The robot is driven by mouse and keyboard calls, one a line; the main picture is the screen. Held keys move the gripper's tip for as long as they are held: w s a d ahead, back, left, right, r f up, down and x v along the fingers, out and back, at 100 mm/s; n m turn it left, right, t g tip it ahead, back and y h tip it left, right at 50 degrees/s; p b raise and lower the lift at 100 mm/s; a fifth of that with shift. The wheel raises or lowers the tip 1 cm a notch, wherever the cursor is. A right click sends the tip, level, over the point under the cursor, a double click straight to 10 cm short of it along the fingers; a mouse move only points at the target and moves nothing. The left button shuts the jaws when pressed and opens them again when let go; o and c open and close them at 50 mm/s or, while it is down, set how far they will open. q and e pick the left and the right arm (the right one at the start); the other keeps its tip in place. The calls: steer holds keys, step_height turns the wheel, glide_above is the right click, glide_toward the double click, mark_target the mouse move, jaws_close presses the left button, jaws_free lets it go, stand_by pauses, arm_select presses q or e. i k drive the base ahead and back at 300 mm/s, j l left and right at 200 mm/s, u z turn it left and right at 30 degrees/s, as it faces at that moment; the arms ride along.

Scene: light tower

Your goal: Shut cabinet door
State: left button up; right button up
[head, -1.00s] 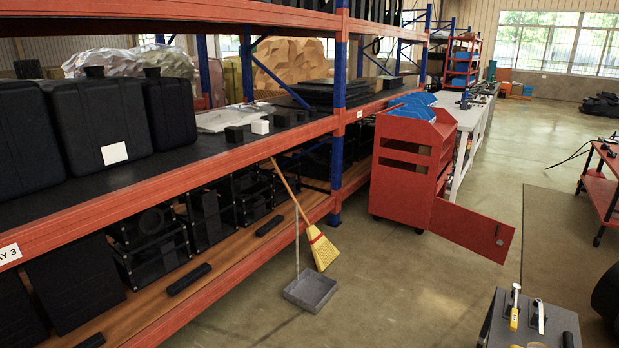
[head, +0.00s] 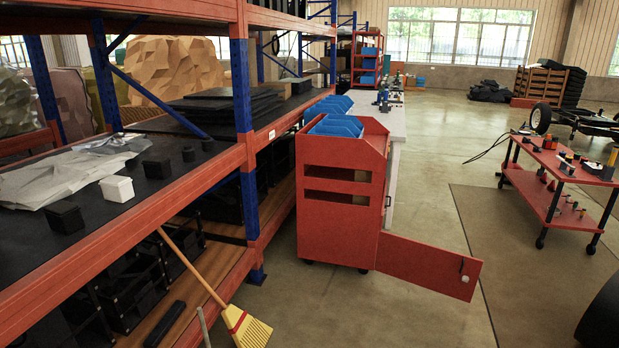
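A red cabinet (head: 338,222) stands on the floor beyond the end of the near shelf rack, with blue bins (head: 340,125) on its top. Its red door (head: 425,264) hangs open low on the cabinet and sticks out to the right. A small light knob or lock (head: 464,279) shows near the door's free edge. The inside of the cabinet behind the door is hidden. Neither of my grippers is in view.
Orange and blue racking (head: 243,100) runs along the left. A broom (head: 246,326) leans at its foot. A red cart (head: 562,180) stands at the right, and a dark rounded object (head: 603,318) is at the lower right edge. Floor (head: 350,318) before the door is clear.

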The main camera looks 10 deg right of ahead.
mark_target(442, 271)
steer(key=i+z, duration=0.35)
steer(key=i, duration=0.15)
steer(key=i+j+z, duration=0.1)
steer(key=i+z, duration=0.25)
steer(key=i+j+z, duration=0.35)
steer(key=i, duration=0.2)
steer(key=z, duration=0.25)
